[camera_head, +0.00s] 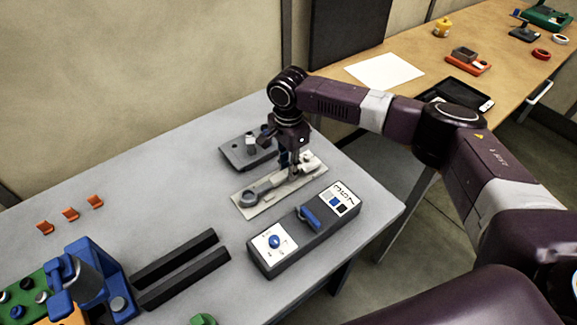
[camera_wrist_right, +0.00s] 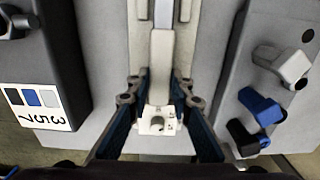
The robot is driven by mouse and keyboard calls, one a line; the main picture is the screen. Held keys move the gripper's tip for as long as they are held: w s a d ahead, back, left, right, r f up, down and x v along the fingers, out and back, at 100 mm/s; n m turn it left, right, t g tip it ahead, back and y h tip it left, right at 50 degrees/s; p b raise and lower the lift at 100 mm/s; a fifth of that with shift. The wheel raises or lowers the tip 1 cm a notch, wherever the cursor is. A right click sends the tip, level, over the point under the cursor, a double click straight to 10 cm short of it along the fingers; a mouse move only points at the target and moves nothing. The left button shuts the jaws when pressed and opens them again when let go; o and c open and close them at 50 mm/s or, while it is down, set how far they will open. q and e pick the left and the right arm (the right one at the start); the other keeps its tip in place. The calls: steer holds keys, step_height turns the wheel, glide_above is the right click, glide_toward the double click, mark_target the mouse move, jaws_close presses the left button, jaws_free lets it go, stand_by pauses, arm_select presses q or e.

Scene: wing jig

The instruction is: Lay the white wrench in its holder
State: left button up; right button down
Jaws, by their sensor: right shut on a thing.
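My right gripper (camera_head: 293,172) points down over a long beige holder plate (camera_head: 244,208) on the grey table. It is shut on the white wrench, a pale bar (camera_wrist_right: 161,65) between the fingers in the right wrist view. A grey, ring-ended wrench shape lies along the plate's near part. The wrench lies roughly in line with the plate. I cannot tell whether it touches the plate or is seated. My left gripper is not in view.
A dark box (camera_head: 262,262) with a blue lever (camera_head: 308,216) stands in front of the plate. A grey block (camera_head: 238,158) with tabs stands behind it. Two black bars (camera_head: 180,270) and orange clips (camera_head: 70,214) lie left.

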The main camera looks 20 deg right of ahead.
steer(key=shift+f, duration=0.2)
steer(key=shift+f+p, duration=0.3)
steer(key=shift+f, duration=0.1)
steer(key=c, duration=1.7)
jaws_free()
steer(key=shift+o, duration=0.2)
step_height(320, 180, up, 12)
steer(key=shift+s, duration=0.1)
